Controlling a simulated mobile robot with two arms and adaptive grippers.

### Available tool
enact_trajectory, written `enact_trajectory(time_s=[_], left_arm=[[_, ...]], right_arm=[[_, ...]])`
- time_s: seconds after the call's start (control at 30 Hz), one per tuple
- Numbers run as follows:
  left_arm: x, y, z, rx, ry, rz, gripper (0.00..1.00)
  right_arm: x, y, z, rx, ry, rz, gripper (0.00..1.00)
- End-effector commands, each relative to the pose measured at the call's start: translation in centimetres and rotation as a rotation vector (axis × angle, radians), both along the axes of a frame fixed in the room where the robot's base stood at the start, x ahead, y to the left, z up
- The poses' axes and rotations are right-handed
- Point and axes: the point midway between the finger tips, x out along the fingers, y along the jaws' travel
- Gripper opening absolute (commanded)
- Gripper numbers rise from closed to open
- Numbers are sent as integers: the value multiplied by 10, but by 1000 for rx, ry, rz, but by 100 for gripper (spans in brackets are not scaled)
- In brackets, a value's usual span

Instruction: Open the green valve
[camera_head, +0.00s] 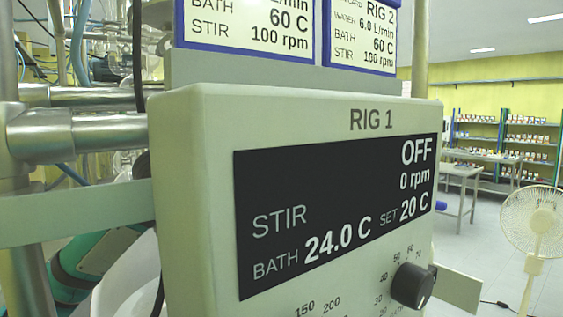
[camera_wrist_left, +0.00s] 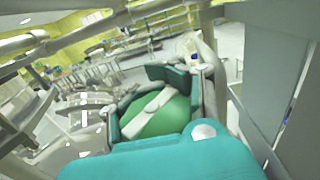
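My right gripper is in neither view.
The RIG 1 control box (camera_head: 190,200) fills the head view's middle; its display (camera_head: 340,205) reads OFF, with a black knob (camera_head: 412,286) below. Metal pipes (camera_head: 80,135) and glassware crowd the left. A white fan (camera_head: 535,225), tables and shelves (camera_head: 505,140) stand right.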

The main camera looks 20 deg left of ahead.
Motion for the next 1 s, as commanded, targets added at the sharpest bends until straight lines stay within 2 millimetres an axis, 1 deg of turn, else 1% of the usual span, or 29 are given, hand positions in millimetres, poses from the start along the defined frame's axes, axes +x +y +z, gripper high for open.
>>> enact_trajectory(time_s=[0.03,0.27,0.7,1.0], left_arm=[[0,1,-3,6,7,9,0],[2,3,-3,14,10,101,0],[7,13,-3,12,8,434,0],[8,21,-5,12,8,611,0]], right_arm=[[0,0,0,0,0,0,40],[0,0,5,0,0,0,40],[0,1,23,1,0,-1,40],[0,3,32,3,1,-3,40]])
